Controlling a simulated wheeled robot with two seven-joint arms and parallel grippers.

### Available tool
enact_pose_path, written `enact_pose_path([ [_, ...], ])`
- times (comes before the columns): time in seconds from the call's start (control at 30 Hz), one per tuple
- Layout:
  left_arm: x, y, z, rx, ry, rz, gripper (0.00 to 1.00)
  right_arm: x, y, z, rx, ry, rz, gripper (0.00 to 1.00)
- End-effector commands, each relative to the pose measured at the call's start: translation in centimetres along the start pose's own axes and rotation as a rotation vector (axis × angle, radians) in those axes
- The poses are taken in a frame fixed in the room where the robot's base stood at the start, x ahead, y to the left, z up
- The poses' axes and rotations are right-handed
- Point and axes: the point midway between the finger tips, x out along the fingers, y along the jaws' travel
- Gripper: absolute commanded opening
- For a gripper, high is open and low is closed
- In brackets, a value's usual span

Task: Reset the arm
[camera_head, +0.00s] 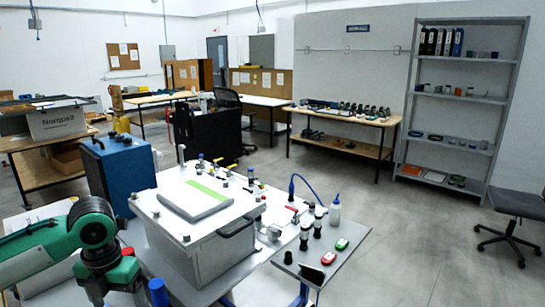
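My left arm, green and black, comes in from the lower left and bends down at its joint. It leaves the picture at the bottom edge, so my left gripper is not seen. My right arm and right gripper are not in view. A grey-white analyser box (203,255) stands on the bench right of my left arm. A grey plate with a green stripe (205,192) lies on its flat top.
A blue box (121,174) stands behind my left arm. Black-and-white cylinders (305,236), a wash bottle (335,210), and red and green items (342,244) stand on the bench's right end. Open floor (420,245) lies to the right, with a chair (518,205) at the edge.

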Motion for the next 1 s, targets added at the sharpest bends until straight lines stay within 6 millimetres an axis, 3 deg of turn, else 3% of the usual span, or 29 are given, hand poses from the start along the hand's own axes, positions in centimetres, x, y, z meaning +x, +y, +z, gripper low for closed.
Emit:
enact_pose_path([
  [0.4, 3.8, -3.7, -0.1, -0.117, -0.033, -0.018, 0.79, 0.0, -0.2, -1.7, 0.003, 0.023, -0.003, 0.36],
  [0.53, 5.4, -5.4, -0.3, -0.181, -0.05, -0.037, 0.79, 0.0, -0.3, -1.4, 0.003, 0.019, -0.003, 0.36],
  [0.73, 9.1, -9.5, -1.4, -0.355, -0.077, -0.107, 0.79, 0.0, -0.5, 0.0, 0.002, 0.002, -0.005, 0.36],
  [1.0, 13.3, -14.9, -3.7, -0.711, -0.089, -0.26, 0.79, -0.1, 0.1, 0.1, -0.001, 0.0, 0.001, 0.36],
])
